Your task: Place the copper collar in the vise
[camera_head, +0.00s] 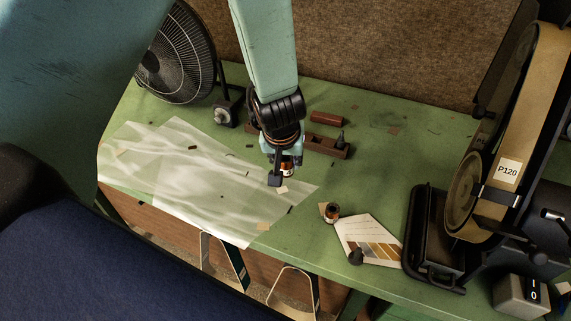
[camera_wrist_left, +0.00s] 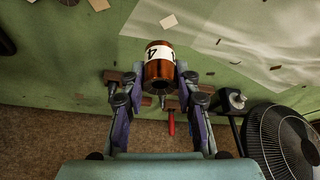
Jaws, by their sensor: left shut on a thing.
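I cannot pick out a vise with certainty. My right gripper is not in view.
A fan (camera_head: 180,55) stands at back left, a clear sheet (camera_head: 200,185) covers the left bench, and a belt sander (camera_head: 465,200) fills the right. A colour card (camera_head: 368,240) lies in front.

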